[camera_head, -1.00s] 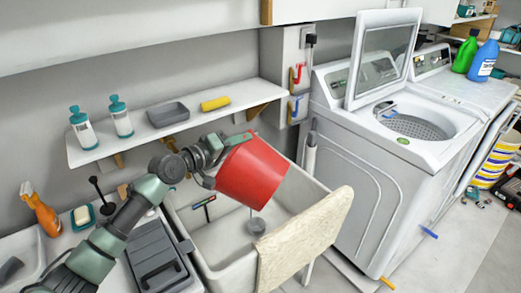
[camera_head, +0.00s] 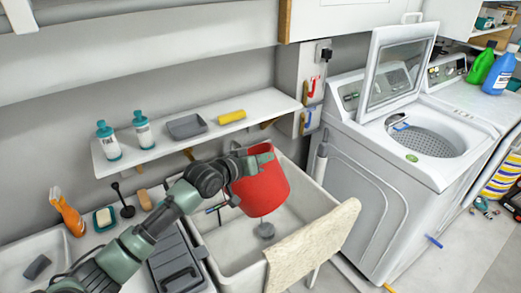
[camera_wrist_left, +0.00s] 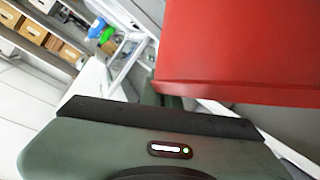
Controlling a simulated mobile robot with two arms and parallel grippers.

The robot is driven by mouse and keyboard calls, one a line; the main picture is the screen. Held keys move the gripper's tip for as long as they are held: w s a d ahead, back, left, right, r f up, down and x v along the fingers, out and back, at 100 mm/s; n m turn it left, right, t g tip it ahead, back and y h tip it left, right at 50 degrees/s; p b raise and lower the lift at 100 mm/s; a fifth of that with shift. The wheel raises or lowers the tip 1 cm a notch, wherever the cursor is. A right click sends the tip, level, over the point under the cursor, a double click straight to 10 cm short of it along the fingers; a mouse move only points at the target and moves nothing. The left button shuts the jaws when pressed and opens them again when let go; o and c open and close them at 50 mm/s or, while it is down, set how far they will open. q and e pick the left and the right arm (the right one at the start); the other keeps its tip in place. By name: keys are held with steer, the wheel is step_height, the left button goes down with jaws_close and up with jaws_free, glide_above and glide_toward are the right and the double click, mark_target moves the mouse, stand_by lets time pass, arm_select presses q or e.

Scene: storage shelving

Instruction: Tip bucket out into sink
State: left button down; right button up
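The red bucket (camera_head: 262,192) hangs over the deep light-coloured sink (camera_head: 228,240) in the head view. I see its outer side; its mouth and contents are not visible, so I cannot tell how far it is tipped. My left gripper (camera_head: 258,160) is at the bucket's upper part and appears shut on it. In the left wrist view the red bucket wall (camera_wrist_left: 235,45) fills the upper right, close beyond the gripper body. A grey round piece (camera_head: 265,230) shows in the sink below the bucket. My right gripper is not in view.
A beige cloth (camera_head: 312,245) hangs over the sink's front right edge. The open washing machine (camera_head: 385,180) stands to the right. A wall shelf (camera_head: 165,150) with bottles, a grey tray and a yellow item is behind. A dark grey case (camera_head: 172,262) lies left of the sink.

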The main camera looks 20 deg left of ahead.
arm_select(q)
steer(key=shift+d+r+m+y+p, duration=0.4)
steer(key=shift+r, duration=0.05)
steer(key=shift+d+m+y+p, duration=0.2)
steer(key=shift+m+y+p, duration=0.3)
steer(key=shift+m+p, duration=0.55)
steer(key=shift+s+d+f+m+y+p, duration=0.1)
steer(key=shift+d+f+m+y+p, duration=0.1)
steer(key=shift+m+y+p, duration=0.6)
steer(key=shift+f+p, duration=0.15)
steer(key=shift+p, duration=0.2)
